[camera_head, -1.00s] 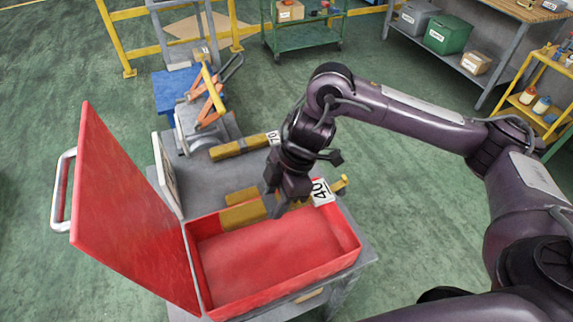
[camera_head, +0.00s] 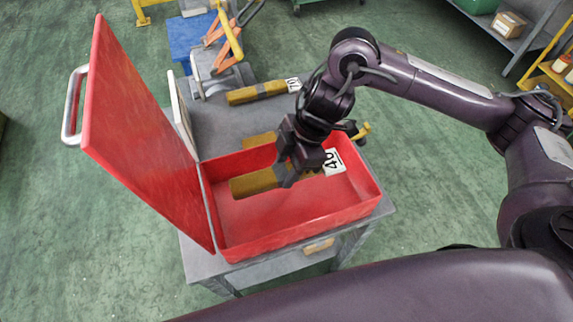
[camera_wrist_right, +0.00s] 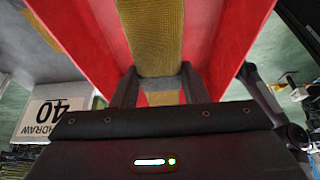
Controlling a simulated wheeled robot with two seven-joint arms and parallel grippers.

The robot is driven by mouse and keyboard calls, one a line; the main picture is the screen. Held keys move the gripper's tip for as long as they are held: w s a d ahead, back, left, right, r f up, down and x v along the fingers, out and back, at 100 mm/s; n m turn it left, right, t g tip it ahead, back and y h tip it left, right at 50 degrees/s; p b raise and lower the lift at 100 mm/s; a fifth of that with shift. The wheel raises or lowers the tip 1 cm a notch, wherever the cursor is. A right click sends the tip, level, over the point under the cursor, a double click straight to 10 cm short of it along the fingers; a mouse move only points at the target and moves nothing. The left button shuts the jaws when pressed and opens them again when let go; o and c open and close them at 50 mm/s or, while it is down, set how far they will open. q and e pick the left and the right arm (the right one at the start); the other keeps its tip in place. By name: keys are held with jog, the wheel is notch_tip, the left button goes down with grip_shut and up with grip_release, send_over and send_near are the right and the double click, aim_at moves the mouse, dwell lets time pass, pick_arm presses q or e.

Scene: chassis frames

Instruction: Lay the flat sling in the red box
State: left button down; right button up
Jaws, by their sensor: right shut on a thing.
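The folded yellow-brown flat sling (camera_head: 254,183) is in my right gripper (camera_head: 297,172), with a white tag marked 40 (camera_head: 334,162) at its right end. It lies level, left to right, over the rear half of the open red box (camera_head: 300,233); I cannot tell whether it touches the floor. My left gripper is not in view.
The box's lid (camera_head: 140,125) stands open on the left. Behind the box, on the grey bench (camera_head: 215,125), lie another yellow-brown piece (camera_head: 259,139) and a tagged sling (camera_head: 255,93).

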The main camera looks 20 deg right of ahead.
jog(key=shift+f, duration=0.1)
jog(key=o, duration=1.3)
jog(key=shift+d, duration=0.1)
jog(key=v, duration=0.7)
jog(key=shift+d+r+p, duration=0.1)
jog(key=shift+r+p, duration=0.25)
jog(key=shift+p, duration=0.05)
